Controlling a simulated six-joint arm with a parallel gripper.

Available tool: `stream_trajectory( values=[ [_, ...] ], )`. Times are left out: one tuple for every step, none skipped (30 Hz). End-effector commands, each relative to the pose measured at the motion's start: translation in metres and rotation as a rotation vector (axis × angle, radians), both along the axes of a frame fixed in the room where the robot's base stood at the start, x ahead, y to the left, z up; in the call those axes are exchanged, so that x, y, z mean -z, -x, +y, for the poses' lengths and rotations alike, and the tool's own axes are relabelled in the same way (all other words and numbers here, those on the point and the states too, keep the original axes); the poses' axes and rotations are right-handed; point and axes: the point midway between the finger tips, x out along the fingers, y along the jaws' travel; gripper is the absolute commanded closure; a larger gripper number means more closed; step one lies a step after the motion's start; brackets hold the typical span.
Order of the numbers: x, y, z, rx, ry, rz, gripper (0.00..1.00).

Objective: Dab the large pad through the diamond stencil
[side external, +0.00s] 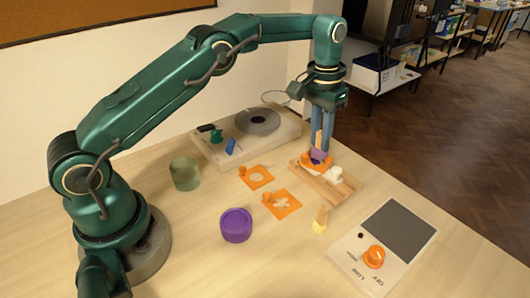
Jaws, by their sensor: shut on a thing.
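My gripper (321,143), with blue fingers, is shut on the tan handle of a pad with a purple (318,154) lower end. The pad is upright, directly over an orange stencil (329,165) at the far end of a wooden board (325,190). Whether the pad touches the stencil, I cannot tell. The pad and fingers partly cover this stencil; a dark patch shows in it, but its opening's shape is unclear. Two other orange stencils lie on the table: one with a round opening (244,172) and one with a cross-like opening (293,206).
A smaller pale-yellow pad (320,222) stands near the board. A purple pot (236,226) and a greenish cup (185,174) stand left. A white unit with a dark disc (258,122) is behind. A panel with an orange knob (374,257) lies front right.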

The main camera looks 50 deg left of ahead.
Motion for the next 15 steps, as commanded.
stream_trajectory(
  values=[
    [0.0032, 0.0004, -0.0003, 0.0, 0.0, 0.003, 1.0],
    [0.0043, 0.0002, -0.0003, 0.0, 0.0, 0.002, 1.0],
    [0.0056, -0.0002, -0.0005, 0.0, 0.0, 0.001, 1.0],
    [0.0062, -0.0002, -0.0005, 0.0, 0.0, 0.001, 1.0],
    [0.0067, -0.0001, -0.0005, 0.0, 0.0, 0.001, 1.0],
    [0.0071, -0.0001, -0.0005, 0.0, 0.0, 0.001, 1.0],
    [0.0072, -0.0001, -0.0005, 0.0, 0.0, 0.001, 1.0],
    [0.0072, -0.0001, -0.0005, 0.0, 0.0, 0.001, 1.0],
    [0.0072, -0.0001, -0.0005, 0.0, 0.0, 0.001, 1.0],
    [0.0071, -0.0002, -0.0005, 0.0, 0.0, 0.001, 1.0],
    [0.0071, -0.0002, -0.0004, 0.0, 0.0, 0.001, 1.0],
    [0.0071, -0.0002, -0.0004, 0.0, 0.0, 0.001, 1.0],
    [0.0071, -0.0002, -0.0004, 0.0, 0.0, 0.001, 1.0],
    [0.0071, -0.0002, -0.0004, 0.0, 0.0, 0.001, 1.0],
    [0.0074, -0.0002, -0.0004, 0.0, 0.0, 0.001, 1.0]
  ],
)
